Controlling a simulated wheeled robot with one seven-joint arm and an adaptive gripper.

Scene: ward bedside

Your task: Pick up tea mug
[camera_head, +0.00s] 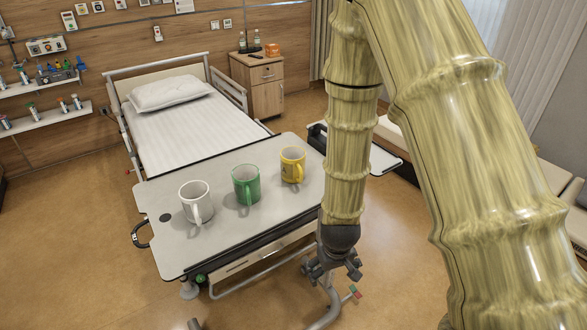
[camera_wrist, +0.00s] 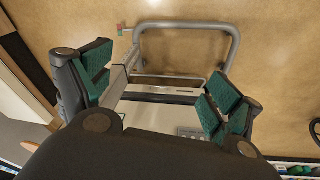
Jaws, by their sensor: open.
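Three mugs stand upright in a row on the grey overbed table (camera_head: 165,255). The white mug (camera_head: 194,203) is at the left, the green mug (camera_head: 245,183) is in the middle, and the yellow mug (camera_head: 292,163) is at the right. I cannot tell which one is the tea mug. My gripper (camera_head: 335,272) hangs pointing down beside the table's right front side, apart from the mugs. In the wrist view its green-padded fingers (camera_wrist: 158,95) are wide open with nothing between them. No mug shows in the wrist view.
A bed (camera_head: 190,125) with a white pillow stands behind the table. A wooden bedside cabinet (camera_head: 262,85) is at the back. The table's metal base frame (camera_wrist: 186,28) lies below my gripper. Open floor (camera_head: 80,285) is at the left front.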

